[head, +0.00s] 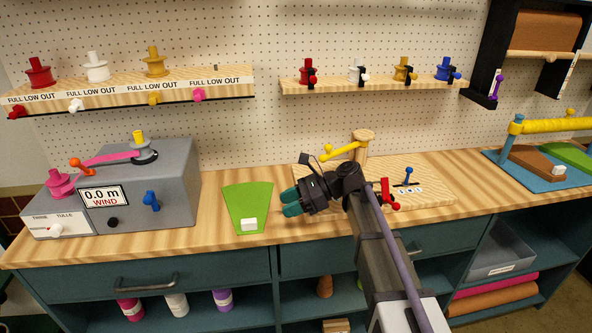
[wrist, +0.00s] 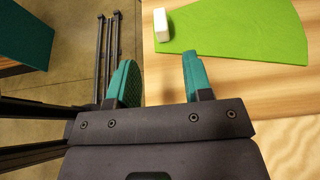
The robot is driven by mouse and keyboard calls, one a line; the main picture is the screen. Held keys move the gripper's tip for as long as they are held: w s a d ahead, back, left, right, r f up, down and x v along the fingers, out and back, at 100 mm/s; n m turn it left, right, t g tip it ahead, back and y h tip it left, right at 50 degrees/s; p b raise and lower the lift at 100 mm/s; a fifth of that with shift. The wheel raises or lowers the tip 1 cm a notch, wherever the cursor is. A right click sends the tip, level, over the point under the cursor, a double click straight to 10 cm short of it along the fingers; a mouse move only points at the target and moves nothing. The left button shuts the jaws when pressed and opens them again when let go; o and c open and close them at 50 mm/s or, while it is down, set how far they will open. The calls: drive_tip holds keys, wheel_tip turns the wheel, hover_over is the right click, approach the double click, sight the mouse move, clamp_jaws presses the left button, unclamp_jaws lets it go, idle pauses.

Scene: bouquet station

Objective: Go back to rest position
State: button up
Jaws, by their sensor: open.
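My gripper (head: 291,203) is above the wooden counter, just right of the green mat, with its teal fingers pointing left. In the wrist view my gripper (wrist: 160,80) has its two teal fingers apart, with nothing between them. A small white block (head: 249,224) rests on the front part of the green mat (head: 247,196). The block (wrist: 161,25) and the mat (wrist: 262,40) also show beyond the fingers in the wrist view. My arm reaches up from the bottom of the head view and hides part of the counter.
A grey winding machine (head: 178,188) reading 0.0 m stands at the left. A wooden board (head: 425,190) with a yellow-armed post and levers lies right of my gripper. A blue stand (head: 525,170) is at the far right. Spool shelves (head: 215,78) hang behind. The counter's front edge is close.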

drive_tip(key=s+d+f+n+t+h+p, duration=0.1)
drive_tip(key=s+d+n+h, duration=0.5)
drive_tip(key=d, duration=0.6)
drive_tip(key=s+d+f+n+t+h+p, duration=0.2)
drive_tip(key=s+d+f+n+h+p, duration=0.2)
drive_tip(key=s+d+n+h, duration=0.3)
drive_tip(key=s+d+n, duration=0.2)
drive_tip(key=s+d, duration=0.2)
drive_tip(key=shift+d+f, duration=0.15)
drive_tip(key=shift+d, duration=0.25)
